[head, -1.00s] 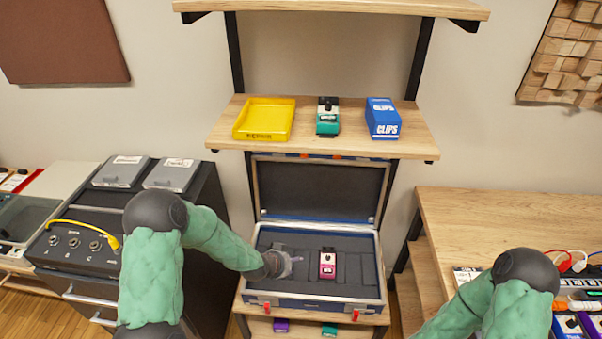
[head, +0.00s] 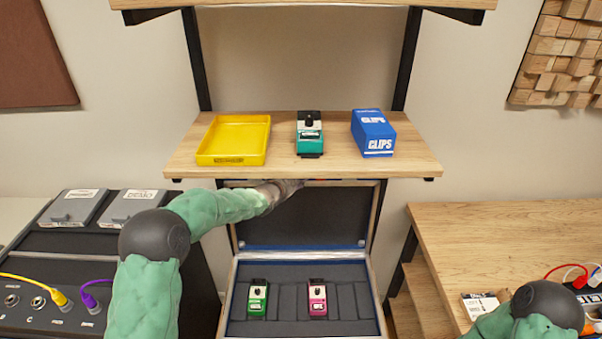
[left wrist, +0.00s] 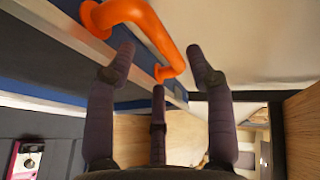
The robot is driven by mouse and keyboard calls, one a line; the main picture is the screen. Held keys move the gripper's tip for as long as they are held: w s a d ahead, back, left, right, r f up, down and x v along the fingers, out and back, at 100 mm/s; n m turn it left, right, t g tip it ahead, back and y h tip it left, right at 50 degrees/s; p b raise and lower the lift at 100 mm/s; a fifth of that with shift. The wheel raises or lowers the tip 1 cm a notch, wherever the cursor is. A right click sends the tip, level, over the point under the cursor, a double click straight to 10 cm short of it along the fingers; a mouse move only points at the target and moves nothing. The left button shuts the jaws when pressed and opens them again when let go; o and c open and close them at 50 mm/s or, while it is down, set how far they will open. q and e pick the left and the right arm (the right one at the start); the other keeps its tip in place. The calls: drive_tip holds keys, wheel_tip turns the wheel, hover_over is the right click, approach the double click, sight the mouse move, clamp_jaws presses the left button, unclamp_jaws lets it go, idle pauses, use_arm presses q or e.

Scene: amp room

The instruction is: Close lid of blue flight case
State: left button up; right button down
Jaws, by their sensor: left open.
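The blue flight case (head: 240,300) stands open below the shelf, with its dark-lined lid (head: 310,220) raised at the back. A green pedal (head: 257,298) and a pink pedal (head: 317,299) sit in its foam; the pink pedal also shows in the left wrist view (left wrist: 27,160). My left gripper (head: 288,187) is open at the lid's top edge, just under the shelf. In the left wrist view my gripper's fingers (left wrist: 160,75) are spread, close to an orange handle (left wrist: 140,25) on the case. Whether they touch it I cannot tell. My right gripper is out of view.
A wooden shelf (head: 420,163) overhangs the lid closely. It holds a yellow tray (head: 205,150), a teal pedal (head: 310,134) and a blue clips box (head: 374,132). An amp-like unit with cables stands left; a wooden desk (head: 500,235) stands right.

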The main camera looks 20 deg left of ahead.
use_arm(q)
drive_tip(key=shift+b+x, duration=0.45)
drive_tip(key=shift+x, duration=2.45)
clamp_jaws()
